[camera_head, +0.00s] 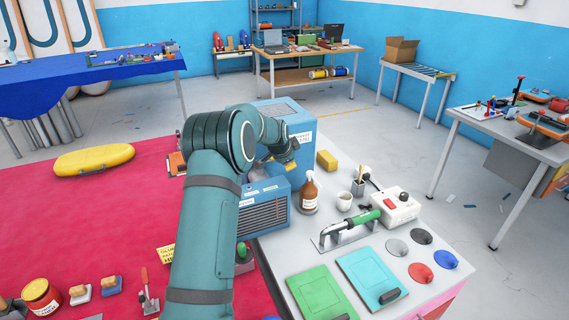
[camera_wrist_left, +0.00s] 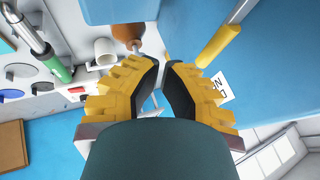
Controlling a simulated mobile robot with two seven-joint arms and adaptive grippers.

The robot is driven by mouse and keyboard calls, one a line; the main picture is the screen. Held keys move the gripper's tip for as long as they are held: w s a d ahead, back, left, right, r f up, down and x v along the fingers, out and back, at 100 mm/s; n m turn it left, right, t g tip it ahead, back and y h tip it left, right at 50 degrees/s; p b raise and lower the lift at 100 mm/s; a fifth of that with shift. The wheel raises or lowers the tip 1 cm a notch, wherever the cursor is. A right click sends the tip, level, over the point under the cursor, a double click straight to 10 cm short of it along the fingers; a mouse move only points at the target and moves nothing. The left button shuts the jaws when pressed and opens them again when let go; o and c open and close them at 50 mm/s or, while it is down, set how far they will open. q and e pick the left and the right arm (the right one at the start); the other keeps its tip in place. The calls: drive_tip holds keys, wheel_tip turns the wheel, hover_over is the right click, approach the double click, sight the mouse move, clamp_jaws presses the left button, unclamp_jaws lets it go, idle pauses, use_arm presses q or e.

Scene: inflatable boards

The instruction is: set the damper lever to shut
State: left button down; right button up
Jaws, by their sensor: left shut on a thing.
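My left arm reaches across the bench to the blue machine (camera_head: 292,118), which has a grilled lower box (camera_head: 264,212) in front of it. My left gripper (camera_head: 272,163) is down between the two blue housings. A partly covered white label (camera_wrist_left: 222,88) lies beside the fingers. My right gripper is out of view.
Close to the gripper stand a brown spray bottle (camera_head: 309,193), a yellow block (camera_head: 326,160) and a white mug (camera_head: 344,201). A green-handled tool (camera_head: 362,219), a white control box (camera_head: 394,208), coloured discs and boards occupy the bench front. Grey floor lies open behind.

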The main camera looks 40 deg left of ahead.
use_arm(q)
drive_tip(key=v, duration=1)
drive_tip(key=shift+d, duration=0.35)
drive_tip(key=shift+r, duration=0.1)
